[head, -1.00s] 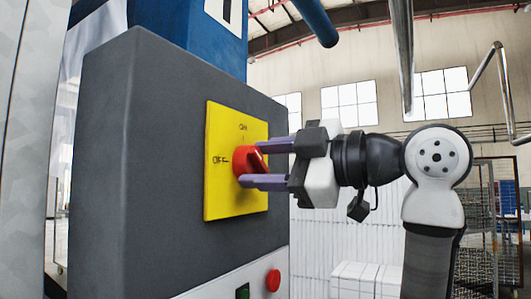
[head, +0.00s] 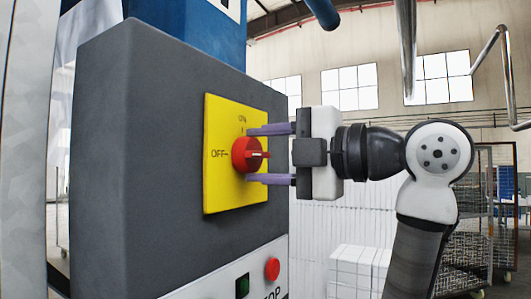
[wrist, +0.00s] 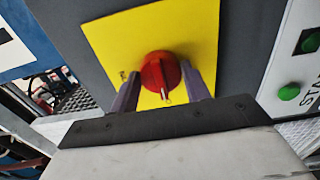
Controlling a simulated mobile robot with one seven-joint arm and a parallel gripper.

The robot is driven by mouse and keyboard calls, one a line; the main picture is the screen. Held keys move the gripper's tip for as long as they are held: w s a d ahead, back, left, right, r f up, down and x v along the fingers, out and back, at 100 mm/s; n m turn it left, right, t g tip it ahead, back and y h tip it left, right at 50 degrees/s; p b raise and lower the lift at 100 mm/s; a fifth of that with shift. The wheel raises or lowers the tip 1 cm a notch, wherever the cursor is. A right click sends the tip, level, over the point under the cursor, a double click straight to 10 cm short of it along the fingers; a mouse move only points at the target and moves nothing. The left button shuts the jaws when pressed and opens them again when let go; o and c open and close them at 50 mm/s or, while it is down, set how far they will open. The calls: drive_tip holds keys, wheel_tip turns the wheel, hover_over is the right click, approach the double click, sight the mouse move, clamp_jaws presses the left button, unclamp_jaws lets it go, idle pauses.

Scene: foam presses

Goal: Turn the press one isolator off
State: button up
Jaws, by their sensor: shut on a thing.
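The isolator is a red rotary knob (head: 246,155) on a yellow plate (head: 222,190), fixed to a dark grey press box. OFF is printed left of the knob and ON above it. The knob's grip bar lies about level, in line with OFF. In the wrist view, a pale mark on the red knob (wrist: 160,72) faces the picture's bottom, the OFF side by the panel's layout. My gripper (head: 270,154) is shut on the knob, with one purple finger above and one below. In the wrist view, my gripper (wrist: 168,95) hides the OFF label.
Below the yellow plate, a light panel has a red button (head: 272,268) and a green button (head: 243,286). Grey pipes hang at upper right. Wire cages (head: 470,230) stand behind my arm.

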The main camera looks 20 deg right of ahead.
idle(0.4)
drive_tip(key=o, duration=1)
drive_tip(key=b+v, duration=0.3)
drive_tip(key=v, duration=1)
drive_tip(key=shift+s+d+b, duration=0.25)
drive_tip(key=shift+s+b, duration=0.05)
